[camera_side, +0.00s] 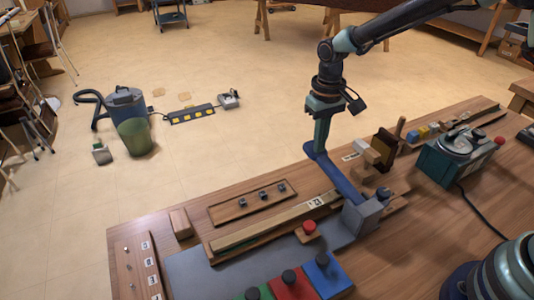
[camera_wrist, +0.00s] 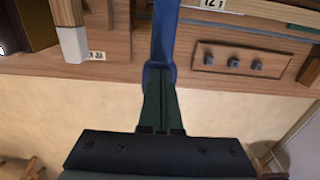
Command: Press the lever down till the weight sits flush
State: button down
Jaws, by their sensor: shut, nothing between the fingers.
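The blue lever (camera_side: 335,175) runs diagonally across the wooden bench, from a rounded free end at the back to a grey block (camera_side: 362,216), which looks like the weight. My gripper (camera_side: 320,149) is shut and empty, pointing down with its tips at the lever's free end. In the wrist view, the lever (camera_wrist: 166,35) runs up from my closed green fingers (camera_wrist: 159,72), and its rounded end shows around the tips. They look to be touching or nearly so. The weight is not in the wrist view. I cannot tell whether it sits flush.
A wooden strip with small grey knobs (camera_side: 265,195) lies left of the lever. Red and blue keys (camera_side: 322,273) are in front. A red button (camera_side: 309,228) sits near the weight. A teal box (camera_side: 458,160) and wooden blocks (camera_side: 370,152) stand to the right.

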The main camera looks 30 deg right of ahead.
notch_tip(320, 180, up, 8)
dwell(1.3)
jog(key=shift+r, duration=0.1)
jog(key=s+d+r+t, duration=0.2)
jog(key=s+d+r, duration=0.1)
jog(key=s, duration=0.5)
jog(key=s+d+r+t, duration=0.3)
jog(key=s+d+r, duration=0.1)
jog(key=s+d, duration=0.2)
jog(key=shift+s+r+t, duration=0.15)
jog(key=shift+s+t, duration=0.15)
jog(key=shift+s, duration=0.6)
